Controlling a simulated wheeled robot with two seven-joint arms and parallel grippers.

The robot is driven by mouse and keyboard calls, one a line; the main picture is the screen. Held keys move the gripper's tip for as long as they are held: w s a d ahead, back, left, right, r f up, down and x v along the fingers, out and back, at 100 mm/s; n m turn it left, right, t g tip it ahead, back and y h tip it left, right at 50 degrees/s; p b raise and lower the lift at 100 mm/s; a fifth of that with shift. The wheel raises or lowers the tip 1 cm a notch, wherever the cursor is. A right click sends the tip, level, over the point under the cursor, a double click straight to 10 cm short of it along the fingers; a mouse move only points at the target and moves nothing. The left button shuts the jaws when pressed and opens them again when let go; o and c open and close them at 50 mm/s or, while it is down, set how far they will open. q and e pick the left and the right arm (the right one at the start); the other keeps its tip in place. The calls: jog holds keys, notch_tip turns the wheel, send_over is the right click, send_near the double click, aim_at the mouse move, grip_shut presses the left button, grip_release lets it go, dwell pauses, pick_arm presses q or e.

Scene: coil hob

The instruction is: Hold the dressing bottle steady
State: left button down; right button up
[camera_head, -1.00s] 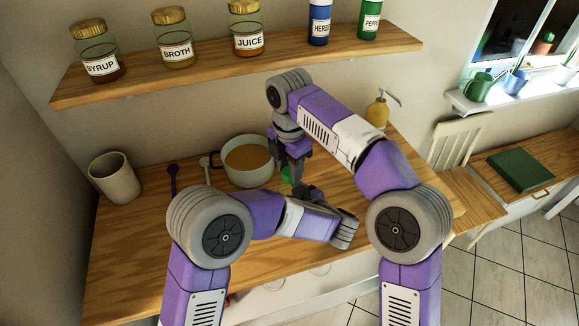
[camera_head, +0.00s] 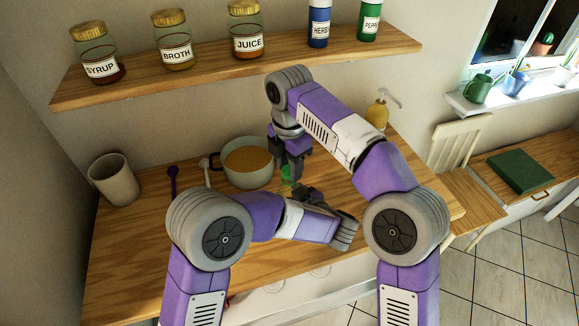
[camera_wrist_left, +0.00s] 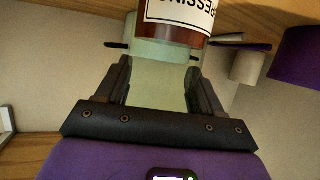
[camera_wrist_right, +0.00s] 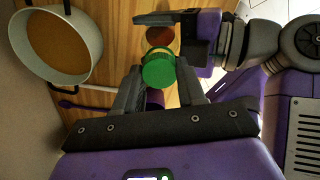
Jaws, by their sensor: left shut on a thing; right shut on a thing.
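The dressing bottle (camera_wrist_left: 175,30) shows close up in the left wrist view, with a white label and red-brown contents. My left gripper (camera_wrist_left: 157,78) is shut on its pale greenish glass. The bottle's green cap (camera_wrist_right: 158,70) shows in the right wrist view, between the fingertips of my right gripper (camera_wrist_right: 160,82), which is shut on it. In the head view a bit of green (camera_head: 286,172) shows beside my right gripper (camera_head: 291,176), which points down over the counter. My left gripper is partly hidden there, low beneath the right one.
A pot (camera_head: 230,177) of orange-brown contents stands just left of the grippers. A purple spoon (camera_head: 173,184), a pale spoon (camera_head: 207,173) and a beige cup (camera_head: 116,181) are farther left. A shelf (camera_head: 140,78) holds labelled jars above. A yellow pump bottle (camera_head: 377,115) stands behind my right arm.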

aim_at(289, 170)
jog(key=shift+r, duration=0.5)
jog(key=shift+r, duration=2.05)
pick_arm(q)
jog(key=shift+c, duration=0.3)
grip_release()
